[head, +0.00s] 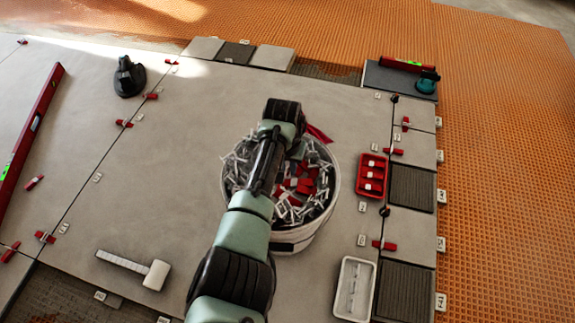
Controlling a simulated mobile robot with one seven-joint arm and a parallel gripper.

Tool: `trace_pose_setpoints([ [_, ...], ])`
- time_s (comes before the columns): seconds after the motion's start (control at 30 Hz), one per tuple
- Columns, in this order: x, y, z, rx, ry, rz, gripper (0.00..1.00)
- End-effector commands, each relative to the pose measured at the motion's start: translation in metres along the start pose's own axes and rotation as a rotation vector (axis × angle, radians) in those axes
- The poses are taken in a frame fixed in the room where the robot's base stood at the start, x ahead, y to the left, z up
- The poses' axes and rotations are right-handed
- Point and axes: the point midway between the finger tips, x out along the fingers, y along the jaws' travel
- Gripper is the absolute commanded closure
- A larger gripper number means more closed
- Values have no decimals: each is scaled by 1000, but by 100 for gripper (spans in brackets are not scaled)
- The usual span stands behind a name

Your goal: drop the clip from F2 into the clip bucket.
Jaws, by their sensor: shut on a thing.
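The clip bucket (330,205) is a round white bucket in the middle of the head view. It is heaped with white clips and several red pieces. My gripper (299,150) is over the far part of the bucket, mostly hidden behind my own wrist. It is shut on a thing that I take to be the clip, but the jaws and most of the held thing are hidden. A red strip (319,134) shows just right of the gripper, at the far rim. I cannot tell whether it is part of the held clip.
A red tray (371,176) and a white tray (355,288) stand right of the bucket. A white mallet (155,274) lies at the lower left. A black suction lifter (128,78) and a long red level (32,133) are further left. Red wedges sit along the tile joints.

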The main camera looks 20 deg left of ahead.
Motion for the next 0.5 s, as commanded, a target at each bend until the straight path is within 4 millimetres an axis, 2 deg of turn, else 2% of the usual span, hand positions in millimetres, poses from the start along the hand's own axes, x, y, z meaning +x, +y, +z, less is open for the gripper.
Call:
trace_pose_setpoints([
  [0.07,7,0,1,0,1,-1,100],
  [0.33,6,0,1,0,0,-1,100],
  [0.37,6,0,1,0,0,-1,78],
  [0.5,6,0,1,0,0,-1,53],
])
